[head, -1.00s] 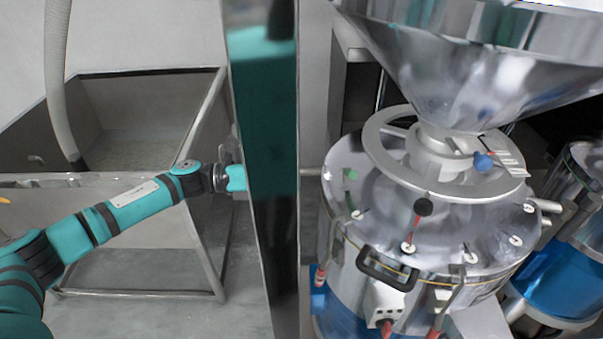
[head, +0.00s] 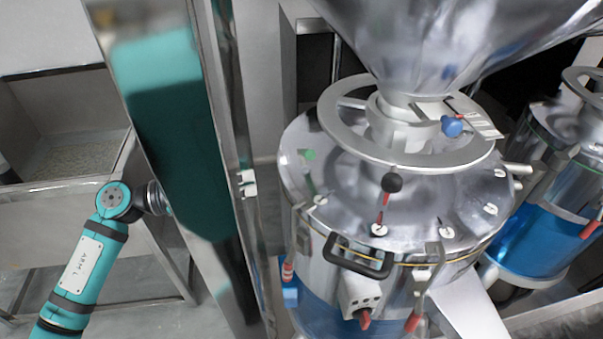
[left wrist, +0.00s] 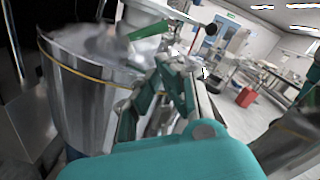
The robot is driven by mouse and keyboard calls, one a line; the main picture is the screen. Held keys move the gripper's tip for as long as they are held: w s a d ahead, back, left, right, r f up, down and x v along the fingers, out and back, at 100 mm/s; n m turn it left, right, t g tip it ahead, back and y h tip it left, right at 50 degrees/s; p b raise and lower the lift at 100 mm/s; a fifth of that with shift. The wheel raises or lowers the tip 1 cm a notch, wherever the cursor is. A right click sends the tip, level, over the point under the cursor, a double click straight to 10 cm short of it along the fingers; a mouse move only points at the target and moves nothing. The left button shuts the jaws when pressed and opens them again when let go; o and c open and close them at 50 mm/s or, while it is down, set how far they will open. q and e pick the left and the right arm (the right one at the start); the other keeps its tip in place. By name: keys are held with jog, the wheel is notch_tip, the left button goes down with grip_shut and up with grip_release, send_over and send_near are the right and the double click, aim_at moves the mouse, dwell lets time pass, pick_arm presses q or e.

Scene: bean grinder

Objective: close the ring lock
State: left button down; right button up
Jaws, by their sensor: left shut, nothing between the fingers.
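The grinder's pale metal ring (head: 335,118) circles the neck under the hopper in the head view. A blue knob (head: 452,126) sits at its right side. A red lever with a black ball (head: 392,182) stands at the front of the lid, and a green-tipped lever (head: 310,156) at its left. Which part is the ring lock I cannot tell for sure. My left gripper (left wrist: 172,66) is shut and empty in the left wrist view, near the grinder drum (left wrist: 92,95); contact is unclear. In the head view a tall panel hides its fingers. My right gripper is out of view.
A tall metal panel (head: 215,80) stands left of the grinder. The steel hopper (head: 430,50) overhangs the lid. A black handle (head: 358,257) and several latches project from the drum's front. A second blue-based machine (head: 540,235) stands at right, and a steel basin (head: 70,195) at left.

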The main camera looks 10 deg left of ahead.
aim_at(304, 155)
pick_arm(q)
jog(key=p+x, duration=0.3)
jog(key=x, duration=0.5)
jog(key=shift+w+d+p, duration=0.25)
jog(key=shift+d+p, duration=0.05)
jog(key=shift+p, duration=0.1)
jog(key=shift+w+d, duration=0.2)
jog(key=shift+d, duration=0.25)
jog(key=shift+f, duration=0.1)
jog(key=shift+r+n+p, duration=0.45)
jog(key=shift+n+p, duration=0.35)
jog(key=shift+p, duration=0.1)
jog(key=r+n+p, duration=0.1)
jog(key=p, duration=0.1)
jog(key=r+n+p, duration=0.1)
jog(key=n, duration=0.1)
jog(key=shift+w+a+p, duration=0.15)
jog(key=shift+p, duration=0.25)
jog(key=shift+w+a+r+n+p, duration=0.1)
jog(key=shift+w+r+n+p, duration=0.1)
jog(key=shift+n+p, duration=0.5)
jog(key=shift+w+a+r+n+p, duration=0.1)
jog(key=shift+w+r+n+p, duration=0.1)
jog(key=shift+n+p, duration=0.5)
